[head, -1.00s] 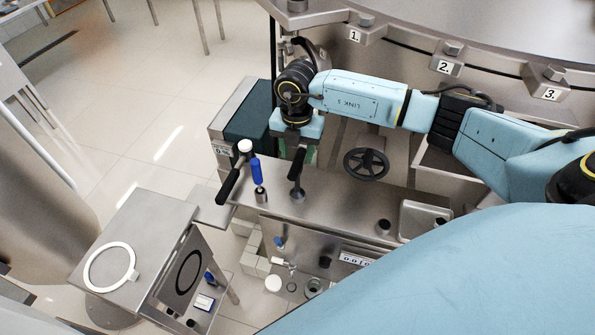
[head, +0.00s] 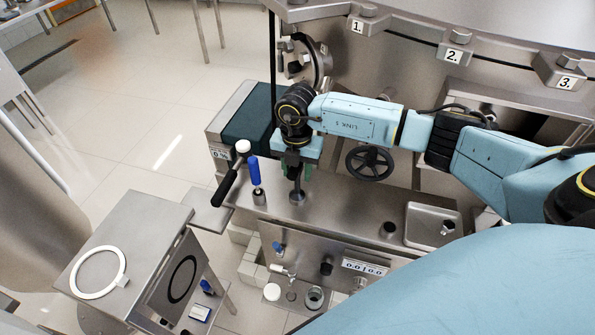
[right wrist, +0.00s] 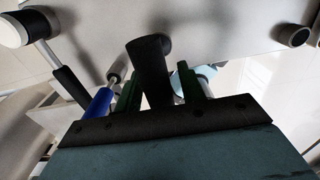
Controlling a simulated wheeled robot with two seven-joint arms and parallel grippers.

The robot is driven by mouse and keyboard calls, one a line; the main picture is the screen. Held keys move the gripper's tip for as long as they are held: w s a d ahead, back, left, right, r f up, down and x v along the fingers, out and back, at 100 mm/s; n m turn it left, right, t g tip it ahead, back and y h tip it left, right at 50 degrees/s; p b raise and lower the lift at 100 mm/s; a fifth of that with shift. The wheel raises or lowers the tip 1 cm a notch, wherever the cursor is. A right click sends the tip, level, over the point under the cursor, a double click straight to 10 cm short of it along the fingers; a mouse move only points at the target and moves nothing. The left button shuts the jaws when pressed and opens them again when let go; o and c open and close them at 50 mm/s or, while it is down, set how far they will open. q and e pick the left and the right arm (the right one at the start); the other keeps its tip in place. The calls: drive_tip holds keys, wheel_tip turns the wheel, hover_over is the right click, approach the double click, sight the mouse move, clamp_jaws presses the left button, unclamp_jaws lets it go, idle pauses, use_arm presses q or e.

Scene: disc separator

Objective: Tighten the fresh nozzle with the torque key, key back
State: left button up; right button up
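My right gripper (head: 296,172) points down over the steel bench. Its green fingers stand on either side of a black-handled tool (right wrist: 150,70), which I take to be the torque key. A gap shows beside the handle in the right wrist view, so the fingers look open around it. The tool stands upright in a round holder (head: 297,197) on the bench. A round flanged fitting with a block at its centre (head: 303,62) is on the machine behind my wrist; I cannot tell whether it holds the fresh nozzle. My left gripper is not in view.
A blue-handled tool (head: 255,171) and a black lever with a white knob (head: 242,147) stand close left of the gripper. A black handwheel (head: 369,162) is to the right. A steel tray (head: 420,232) holds a small part. A side table (head: 150,225) stands at lower left.

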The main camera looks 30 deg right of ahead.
clamp_jaws()
drive_tip(key=shift+r, duration=0.1)
drive_tip(key=shift+r+p, duration=2.05)
drive_tip(key=shift+r, duration=0.45)
drive_tip(key=shift+r+p, duration=0.6)
drive_tip(key=shift+r, duration=0.55)
